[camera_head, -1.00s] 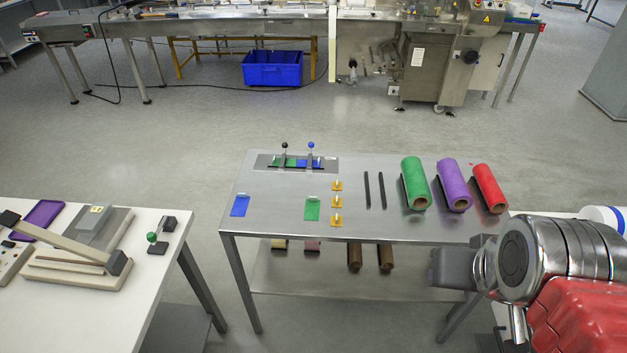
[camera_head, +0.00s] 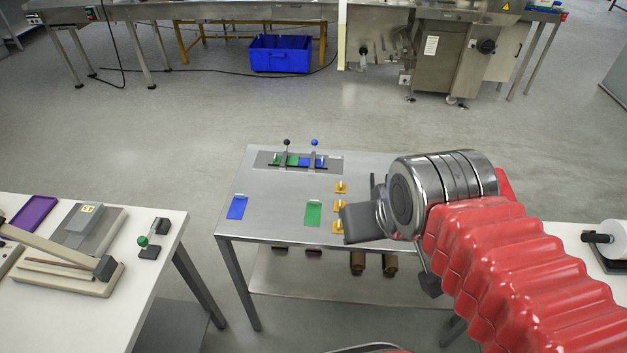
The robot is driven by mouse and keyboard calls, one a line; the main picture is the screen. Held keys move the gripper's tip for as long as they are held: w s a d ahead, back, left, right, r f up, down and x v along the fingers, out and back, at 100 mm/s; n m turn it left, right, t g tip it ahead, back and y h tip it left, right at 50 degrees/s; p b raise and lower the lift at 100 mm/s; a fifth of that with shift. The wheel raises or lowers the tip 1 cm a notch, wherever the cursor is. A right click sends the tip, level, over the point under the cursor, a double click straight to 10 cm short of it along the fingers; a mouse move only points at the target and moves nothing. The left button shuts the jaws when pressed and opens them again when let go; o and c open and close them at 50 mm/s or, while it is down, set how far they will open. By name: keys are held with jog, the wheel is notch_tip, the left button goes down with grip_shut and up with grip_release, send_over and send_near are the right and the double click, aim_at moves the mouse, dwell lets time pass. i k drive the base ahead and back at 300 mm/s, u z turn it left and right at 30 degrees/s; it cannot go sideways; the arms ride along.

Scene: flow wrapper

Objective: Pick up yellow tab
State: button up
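Several small yellow tabs stand in a column on the metal table (camera_head: 275,222), right of its middle. The far tab (camera_head: 341,187) is clear to see. The middle tab (camera_head: 338,205) and the near tab (camera_head: 337,226) sit just left of my gripper (camera_head: 350,222), which partly covers the near tabs' right side. My arm reaches in from the right, over the table. The fingers are seen from the side, and whether they are open or shut does not show. Nothing is seen held.
My arm hides the coloured rolls on the right. A white table (camera_head: 75,318) stands left.

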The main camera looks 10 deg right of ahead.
aim_at(340, 187)
jog(key=u, duration=0.4)
jog(key=i, duration=0.9)
jog(key=u, duration=0.2)
